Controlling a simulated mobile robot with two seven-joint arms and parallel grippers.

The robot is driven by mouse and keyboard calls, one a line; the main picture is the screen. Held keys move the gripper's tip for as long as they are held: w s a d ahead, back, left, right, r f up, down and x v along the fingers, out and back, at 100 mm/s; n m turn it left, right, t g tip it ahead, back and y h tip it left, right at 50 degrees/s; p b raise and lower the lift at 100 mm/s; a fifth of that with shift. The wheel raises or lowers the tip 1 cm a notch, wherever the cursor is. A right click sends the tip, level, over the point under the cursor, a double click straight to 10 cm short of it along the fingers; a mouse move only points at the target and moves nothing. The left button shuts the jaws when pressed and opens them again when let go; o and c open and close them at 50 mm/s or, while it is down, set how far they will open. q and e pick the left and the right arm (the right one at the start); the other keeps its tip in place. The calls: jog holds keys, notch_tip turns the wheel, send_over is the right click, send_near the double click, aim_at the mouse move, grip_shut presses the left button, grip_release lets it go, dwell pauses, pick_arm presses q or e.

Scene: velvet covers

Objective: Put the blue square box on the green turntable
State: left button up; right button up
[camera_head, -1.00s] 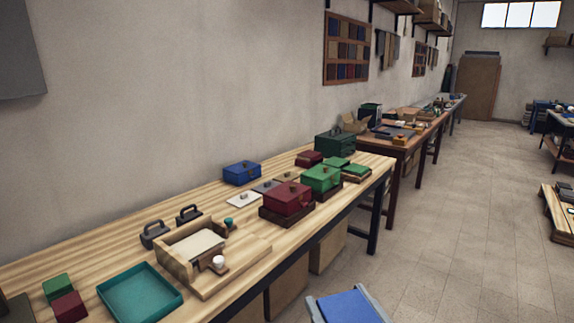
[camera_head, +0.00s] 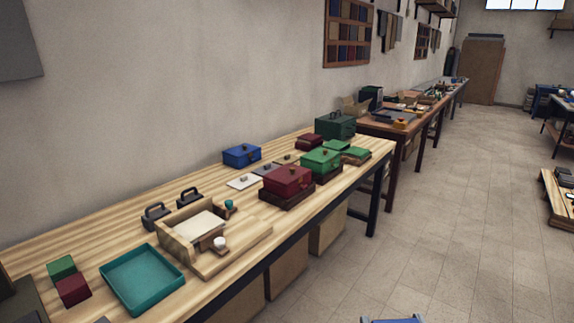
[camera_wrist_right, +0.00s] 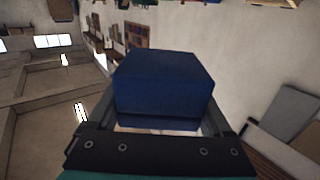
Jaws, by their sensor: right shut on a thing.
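A plain blue square box (camera_wrist_right: 163,85) is held between the fingers of my right gripper (camera_wrist_right: 165,122) in the right wrist view. The gripper is shut on it, and the box hides part of the fingertips. In the head view only a blue sliver of the held box (camera_head: 393,321) shows at the bottom edge, in front of the bench and off to its right. I cannot make out a green turntable in either view. My left gripper does not show.
The wooden bench (camera_head: 90,240) holds a teal tray (camera_head: 142,280), a wooden tray (camera_head: 215,245), a red box (camera_head: 287,180), a green box (camera_head: 321,160) and another blue box (camera_head: 242,155) with a handle. Open floor (camera_head: 430,230) lies to the right.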

jog(key=shift+w+a, duration=0.1)
jog(key=shift+a, duration=0.05)
dwell(0.6)
jog(key=w+a+r+n+g+y, duration=0.2)
jog(key=w+a+n+g+y, duration=0.1)
jog(key=a+n+y, duration=0.3)
jog(key=w+a+r+n+g+y, duration=0.2)
jog(key=a+n+g+y, duration=0.4)
jog(key=y, duration=0.3)
jog(key=shift+w+a+r+g+y, duration=0.2)
jog(key=shift+w+a+g+y, duration=0.15)
jog(key=shift+w+a, duration=0.4)
dwell(0.4)
jog(key=shift+w+n, duration=0.2)
jog(key=shift+n, duration=0.1)
